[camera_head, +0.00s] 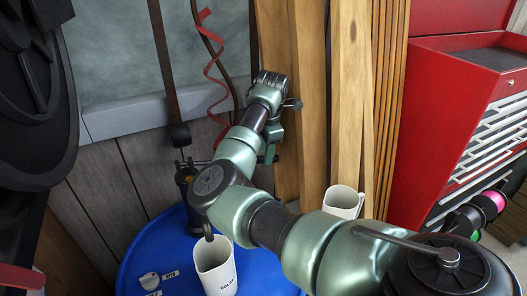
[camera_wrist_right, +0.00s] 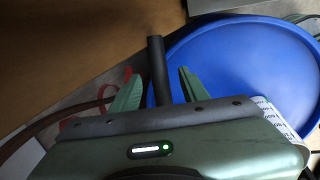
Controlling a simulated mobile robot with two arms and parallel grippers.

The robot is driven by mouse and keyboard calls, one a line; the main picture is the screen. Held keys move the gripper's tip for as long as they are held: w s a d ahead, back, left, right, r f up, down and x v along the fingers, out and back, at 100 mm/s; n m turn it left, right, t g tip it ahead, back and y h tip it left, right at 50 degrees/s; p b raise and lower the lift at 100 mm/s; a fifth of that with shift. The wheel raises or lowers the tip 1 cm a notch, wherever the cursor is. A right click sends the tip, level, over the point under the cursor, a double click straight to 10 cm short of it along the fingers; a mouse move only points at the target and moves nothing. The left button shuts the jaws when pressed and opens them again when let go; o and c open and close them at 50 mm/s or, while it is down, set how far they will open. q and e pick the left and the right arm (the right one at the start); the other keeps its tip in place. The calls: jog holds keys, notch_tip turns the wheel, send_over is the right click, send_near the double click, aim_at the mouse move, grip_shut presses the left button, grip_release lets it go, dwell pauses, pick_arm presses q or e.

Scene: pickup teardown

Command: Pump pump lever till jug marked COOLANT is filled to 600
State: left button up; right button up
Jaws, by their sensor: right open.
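A white jug (camera_head: 214,268) with dark lettering too small to read surely stands on the blue drum (camera_head: 137,252), below the pump's dark spout (camera_head: 208,233). Its fill level cannot be made out. The dark pump (camera_head: 187,190) stands at the drum's back edge; my right arm partly hides it. My right gripper (camera_head: 270,153) is beyond the pump, to its right. In the right wrist view, its green fingers (camera_wrist_right: 158,90) are apart, with a dark rod (camera_wrist_right: 156,70), apparently the pump lever, between them. Whether they touch it cannot be told. My left gripper is not in view.
A second white jug (camera_head: 343,202) stands right of my right arm. A small round cap (camera_head: 150,281) and small labels lie on the drum. Wooden boards (camera_head: 350,90) stand behind my gripper. A red tool cabinet (camera_head: 440,130) stands at the right.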

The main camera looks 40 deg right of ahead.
jog(key=shift+w+d+f+p, duration=0.1)
jog(key=shift+w+f+p, duration=0.1)
jog(key=shift+f, duration=0.5)
jog(key=shift+w+d+f+p, duration=0.1)
jog(key=shift+f+p, duration=0.05)
jog(key=shift+f, duration=0.5)
jog(key=shift+a, duration=0.1)
grip_shut()
dwell(0.3)
